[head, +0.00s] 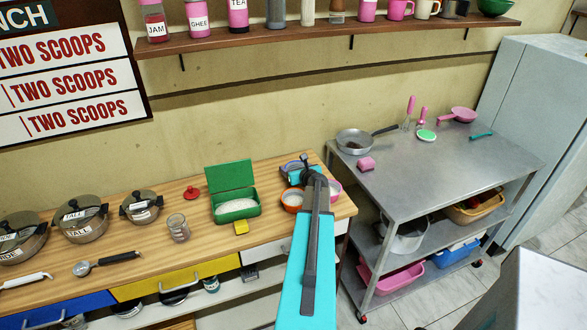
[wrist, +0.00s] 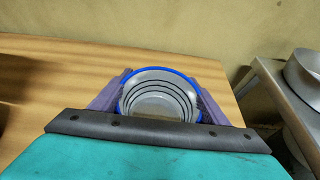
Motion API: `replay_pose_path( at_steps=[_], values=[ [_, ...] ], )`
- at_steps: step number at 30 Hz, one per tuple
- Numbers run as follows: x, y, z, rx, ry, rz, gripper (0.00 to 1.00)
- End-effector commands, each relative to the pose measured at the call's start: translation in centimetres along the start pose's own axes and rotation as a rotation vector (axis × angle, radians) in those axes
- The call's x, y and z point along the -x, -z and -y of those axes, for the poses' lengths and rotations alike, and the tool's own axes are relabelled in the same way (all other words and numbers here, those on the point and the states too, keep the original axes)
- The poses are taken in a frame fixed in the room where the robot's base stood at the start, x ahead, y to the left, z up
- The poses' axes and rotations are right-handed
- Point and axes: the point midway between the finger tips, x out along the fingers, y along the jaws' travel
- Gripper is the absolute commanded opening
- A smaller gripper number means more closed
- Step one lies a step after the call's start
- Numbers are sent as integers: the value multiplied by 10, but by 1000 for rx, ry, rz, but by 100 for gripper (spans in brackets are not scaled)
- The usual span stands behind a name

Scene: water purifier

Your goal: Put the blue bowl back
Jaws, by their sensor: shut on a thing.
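The blue bowl (wrist: 160,98), with a blue rim and a pale ringed inside, sits between the two purple fingers of my gripper (wrist: 158,90) in the wrist view. My gripper is shut on it. In the head view the bowl (head: 291,168) shows in part behind my arm, over the right end of the wooden counter (head: 150,238). I cannot tell whether it touches the counter. An orange bowl (head: 292,200) and a pink bowl (head: 335,187) stand close by, partly hidden by my arm.
A green open box (head: 236,208), a yellow block (head: 241,227) and a glass jar (head: 178,228) stand left of the bowls. Several lidded pots (head: 82,222) are further left. A metal table (head: 440,160) with a pan (head: 356,142) stands right, across a gap.

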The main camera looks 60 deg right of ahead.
Motion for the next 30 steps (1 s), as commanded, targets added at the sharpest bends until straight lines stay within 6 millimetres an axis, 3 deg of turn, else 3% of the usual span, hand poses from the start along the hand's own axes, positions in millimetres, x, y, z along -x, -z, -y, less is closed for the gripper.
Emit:
replay_pose_path(
  at_steps=[7, 8, 11, 25, 30],
  values=[
    [-2, 3, 0, 0, 0, 0, 43],
    [-2, 3, 0, 0, -1, 0, 70],
    [-1, 2, -1, 1, -1, 0, 87],
    [0, -2, -1, 1, -1, 0, 87],
    [10, 0, -2, 2, -1, 0, 87]
  ],
)
